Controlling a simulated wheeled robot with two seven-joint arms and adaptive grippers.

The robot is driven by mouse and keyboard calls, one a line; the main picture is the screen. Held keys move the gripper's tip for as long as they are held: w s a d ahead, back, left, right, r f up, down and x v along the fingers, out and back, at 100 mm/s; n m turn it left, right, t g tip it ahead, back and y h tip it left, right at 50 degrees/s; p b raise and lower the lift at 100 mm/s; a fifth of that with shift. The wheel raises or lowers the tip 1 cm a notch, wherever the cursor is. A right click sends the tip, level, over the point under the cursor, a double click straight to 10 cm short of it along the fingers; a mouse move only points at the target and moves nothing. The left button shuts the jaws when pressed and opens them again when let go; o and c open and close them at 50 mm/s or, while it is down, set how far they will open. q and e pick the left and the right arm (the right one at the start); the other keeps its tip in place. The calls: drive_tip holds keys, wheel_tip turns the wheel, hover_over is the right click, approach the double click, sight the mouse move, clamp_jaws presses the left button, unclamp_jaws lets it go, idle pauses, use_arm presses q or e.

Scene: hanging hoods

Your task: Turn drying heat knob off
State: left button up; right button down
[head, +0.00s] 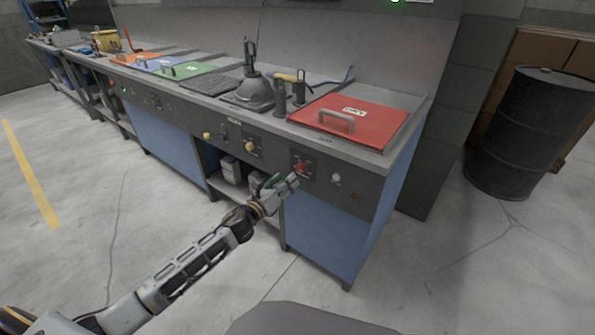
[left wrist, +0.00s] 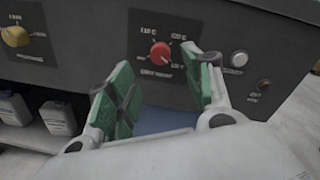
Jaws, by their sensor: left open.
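The red drying heat knob (head: 301,167) is on the dark front panel, below the red lid marked DRY. In the left wrist view the red knob (left wrist: 160,54) sits on a plate with temperature marks, and its pointer direction is too small to tell. My left gripper (head: 283,183) is just in front of the panel, a little below and left of the knob. In the left wrist view its green-padded fingers (left wrist: 160,92) are spread apart and empty, with the knob showing beyond and between them. My right gripper is in neither view.
A white button (left wrist: 239,59) and a small brown button (left wrist: 264,85) are right of the knob. A yellow knob (head: 250,146) is to the left. The red lid (head: 376,123) lies on the counter above. A black barrel (head: 523,135) stands right; the floor in front is clear.

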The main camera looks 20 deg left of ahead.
sight(299, 168)
use_arm(q)
drive_tip(key=shift+b+x, duration=0.3)
drive_tip(key=shift+x, duration=2.9)
drive_tip(key=shift+w+d, duration=0.15)
drive_tip(key=shift+w, duration=0.5)
drive_tip(key=shift+w+d, duration=0.1)
drive_tip(key=shift+w, duration=0.1)
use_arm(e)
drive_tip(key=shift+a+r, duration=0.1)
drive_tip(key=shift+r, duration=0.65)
use_arm(q)
drive_tip(key=shift+c, duration=0.4)
drive_tip(key=c, duration=0.9)
drive_tip(key=shift+c, duration=0.2)
